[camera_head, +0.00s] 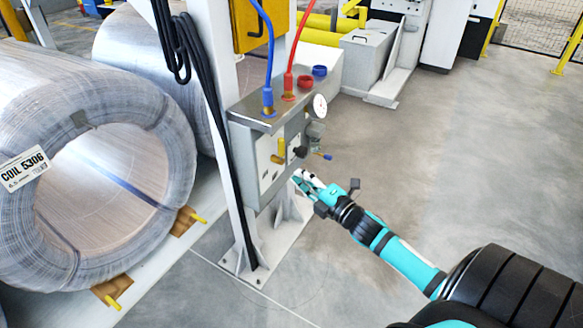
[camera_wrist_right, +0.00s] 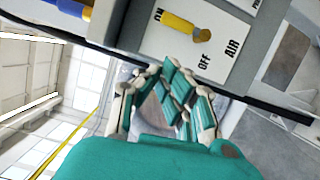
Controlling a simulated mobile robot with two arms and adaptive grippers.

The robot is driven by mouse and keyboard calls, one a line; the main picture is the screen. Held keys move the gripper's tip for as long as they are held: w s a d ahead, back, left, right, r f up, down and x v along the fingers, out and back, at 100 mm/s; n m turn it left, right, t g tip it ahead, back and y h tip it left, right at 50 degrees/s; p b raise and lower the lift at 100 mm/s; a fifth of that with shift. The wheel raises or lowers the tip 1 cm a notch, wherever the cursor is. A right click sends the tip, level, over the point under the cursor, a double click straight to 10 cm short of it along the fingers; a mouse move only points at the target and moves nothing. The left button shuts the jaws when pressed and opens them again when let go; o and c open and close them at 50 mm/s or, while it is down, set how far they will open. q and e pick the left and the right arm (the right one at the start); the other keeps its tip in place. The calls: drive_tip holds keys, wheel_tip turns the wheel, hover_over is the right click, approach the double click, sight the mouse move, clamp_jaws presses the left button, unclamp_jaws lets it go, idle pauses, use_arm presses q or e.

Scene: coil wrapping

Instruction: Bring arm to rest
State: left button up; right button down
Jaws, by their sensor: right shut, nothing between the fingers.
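My right gripper (camera_head: 303,181) is at the lower right corner of the grey control box (camera_head: 245,150) on the white post in the head view. Its teal and white fingers are shut with nothing between them. In the right wrist view the shut fingers (camera_wrist_right: 172,95) are just below the box's white panel (camera_wrist_right: 225,45), which is marked ON, OFF and AIR. A yellow lever (camera_wrist_right: 180,27) sits on that panel, apart from the fingertips. I cannot tell whether the fingers touch the box edge. My left gripper is out of view.
A wire coil (camera_head: 150,130) labelled COIL 5306 lies at left, with yellow-tipped stops at its foot. Blue and red hoses (camera_head: 291,60) rise from the box, and a gauge (camera_head: 320,106) is on its right side. The concrete floor (camera_head: 450,170) at right is clear.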

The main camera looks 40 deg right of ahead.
drive_tip(key=shift+s+d, duration=0.1)
drive_tip(key=shift+s, duration=0.5)
